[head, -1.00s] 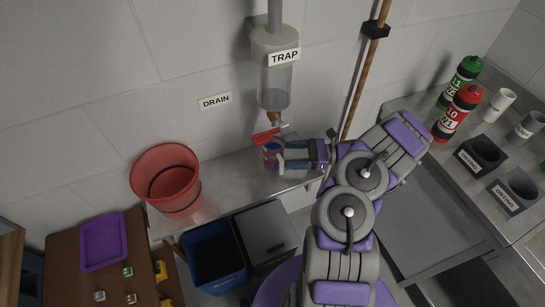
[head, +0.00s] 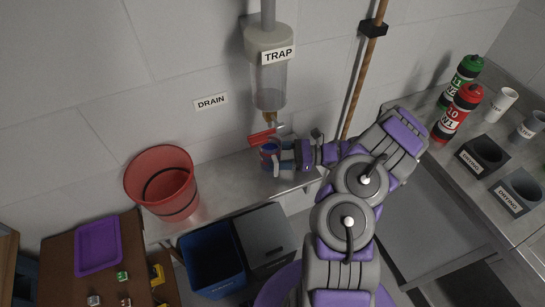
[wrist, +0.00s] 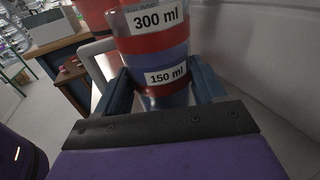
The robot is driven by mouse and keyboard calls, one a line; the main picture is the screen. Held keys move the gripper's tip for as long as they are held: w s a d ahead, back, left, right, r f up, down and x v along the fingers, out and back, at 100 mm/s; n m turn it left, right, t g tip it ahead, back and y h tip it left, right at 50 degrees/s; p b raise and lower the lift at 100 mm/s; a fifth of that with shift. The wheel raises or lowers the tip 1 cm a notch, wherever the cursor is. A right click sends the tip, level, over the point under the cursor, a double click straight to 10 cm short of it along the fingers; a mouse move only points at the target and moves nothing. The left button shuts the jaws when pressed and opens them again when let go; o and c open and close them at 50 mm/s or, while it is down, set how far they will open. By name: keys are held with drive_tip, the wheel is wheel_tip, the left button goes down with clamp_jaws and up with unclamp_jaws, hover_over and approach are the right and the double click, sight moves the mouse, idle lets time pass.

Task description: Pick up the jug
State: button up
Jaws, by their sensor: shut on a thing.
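The jug (wrist: 152,50) stands between my gripper's fingers in the wrist view. It is clear with red and blue bands, labels reading 300 ml and 150 ml, and a pale handle on its left side. In the head view the jug (head: 269,157) is small, under the trap's outlet at the shelf. My gripper (head: 284,155) reaches it from the right. In the wrist view my gripper (wrist: 165,92) is shut on the jug, one blue finger on each side. The jug's base is hidden, so I cannot tell whether it touches the shelf.
The trap (head: 270,75) with a red lever (head: 262,137) hangs just above the jug. A red bucket (head: 163,185) stands to the left on the shelf (head: 222,187). Blue and grey bins (head: 214,260) are below. Bottles (head: 457,112) and drying blocks (head: 516,191) stand at right.

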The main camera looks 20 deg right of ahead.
drive_tip(key=shift+c, duration=1.3)
drive_tip(key=shift+a+f, duration=0.1)
drive_tip(key=shift+a, duration=0.15)
